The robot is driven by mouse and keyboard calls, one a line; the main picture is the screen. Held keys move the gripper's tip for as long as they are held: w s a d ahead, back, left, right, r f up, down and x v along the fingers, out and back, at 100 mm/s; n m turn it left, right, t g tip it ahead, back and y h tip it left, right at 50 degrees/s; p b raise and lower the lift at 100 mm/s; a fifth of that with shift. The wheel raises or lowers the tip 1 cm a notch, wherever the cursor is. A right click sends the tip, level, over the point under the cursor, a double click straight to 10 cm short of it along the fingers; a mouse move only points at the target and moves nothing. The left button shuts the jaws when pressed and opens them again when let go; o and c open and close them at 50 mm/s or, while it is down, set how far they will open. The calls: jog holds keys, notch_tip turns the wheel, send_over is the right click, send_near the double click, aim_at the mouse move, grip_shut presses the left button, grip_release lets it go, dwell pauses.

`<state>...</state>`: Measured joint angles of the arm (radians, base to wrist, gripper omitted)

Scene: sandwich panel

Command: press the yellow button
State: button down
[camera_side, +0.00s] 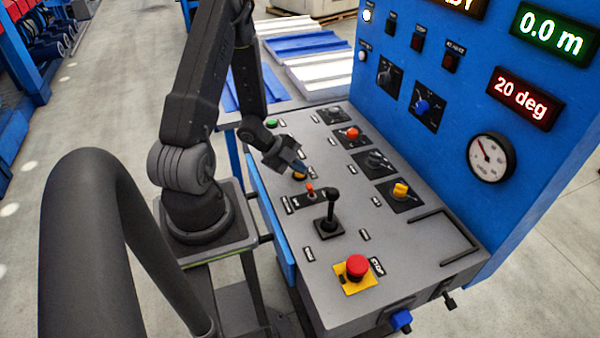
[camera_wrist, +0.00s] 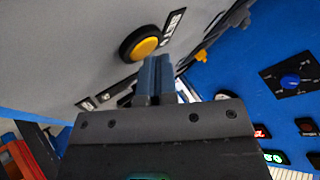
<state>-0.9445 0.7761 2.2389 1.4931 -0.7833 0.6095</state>
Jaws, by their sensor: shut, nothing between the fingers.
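The yellow button (camera_wrist: 145,47) is round with a dark ring and sits on the grey panel in the wrist view. In the side view the yellow button (camera_side: 299,176) shows only partly, just below my fingertips. My gripper (camera_side: 300,165) is shut with nothing in it. In the wrist view its blue-grey fingers (camera_wrist: 154,70) point toward the panel, with the tips close beside the button's edge. I cannot tell whether they touch it.
A green button (camera_side: 271,123) is farther back. A red stop button (camera_side: 357,266) is at the front. A blue upright panel (camera_side: 480,50) rises behind.

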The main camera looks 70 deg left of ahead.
aim_at(299, 175)
jog(key=shift+r, duration=0.8)
jog(key=shift+r, duration=2.5)
